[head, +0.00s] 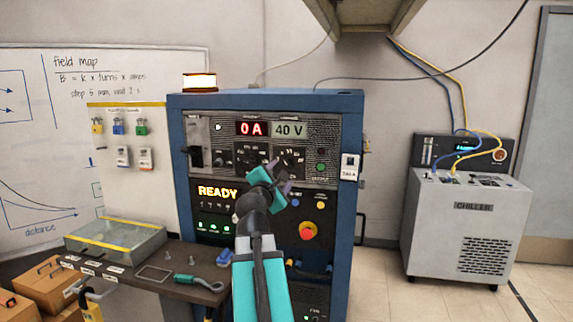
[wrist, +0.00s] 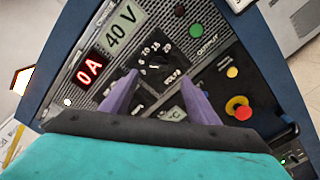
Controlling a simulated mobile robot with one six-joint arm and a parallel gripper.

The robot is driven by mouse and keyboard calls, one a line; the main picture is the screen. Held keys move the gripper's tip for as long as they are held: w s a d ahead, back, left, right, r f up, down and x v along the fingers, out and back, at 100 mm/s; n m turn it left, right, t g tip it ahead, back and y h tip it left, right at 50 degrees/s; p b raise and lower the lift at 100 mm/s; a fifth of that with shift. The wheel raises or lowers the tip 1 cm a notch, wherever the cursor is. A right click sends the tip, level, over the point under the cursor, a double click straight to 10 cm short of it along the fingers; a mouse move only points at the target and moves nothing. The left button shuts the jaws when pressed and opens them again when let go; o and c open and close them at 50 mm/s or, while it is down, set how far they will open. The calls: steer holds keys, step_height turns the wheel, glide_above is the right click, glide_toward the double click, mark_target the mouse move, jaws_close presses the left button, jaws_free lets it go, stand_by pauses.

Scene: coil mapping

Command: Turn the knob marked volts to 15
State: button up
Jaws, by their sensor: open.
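The blue power cabinet (head: 350,215) shows a red 0 A display (head: 252,129) and a grey 40 V display (head: 290,130). Below the 40 V display, a dark knob with a numbered dial (head: 291,157) is partly hidden by my gripper (head: 272,170). In the wrist view, a numbered dial (wrist: 156,58) lies just beyond the tips of my gripper (wrist: 160,80). The two purple fingers are apart with nothing held between them. The knob's label and exact pointer setting are too small to read. Another knob (head: 246,155) sits left, below the 0 A display.
A red emergency button (head: 307,230) on a yellow base projects below the panel. A green output button (head: 320,167) is at the right. A dark shelf (head: 190,290) juts out at lower left. A chiller (head: 466,235) stands at right, with clear floor between.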

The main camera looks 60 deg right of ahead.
mark_target(290, 163)
steer(key=shift+w+d+r+p, duration=0.1)
steer(key=shift+d+p, duration=0.3)
steer(key=shift+p, duration=1.35)
steer(key=shift+w+d+r+p, duration=0.1)
steer(key=shift+d+p, duration=0.3)
steer(key=shift+p, duration=1.3)
steer(key=p, duration=0.6)
steer(key=shift+w+d+f, duration=0.1)
steer(key=shift+w+d, duration=0.05)
steer(key=shift+d, duration=0.2)
steer(key=shift+p+x, duration=1.3)
steer(key=shift+x, duration=2.85)
steer(key=shift+f, duration=0.15)
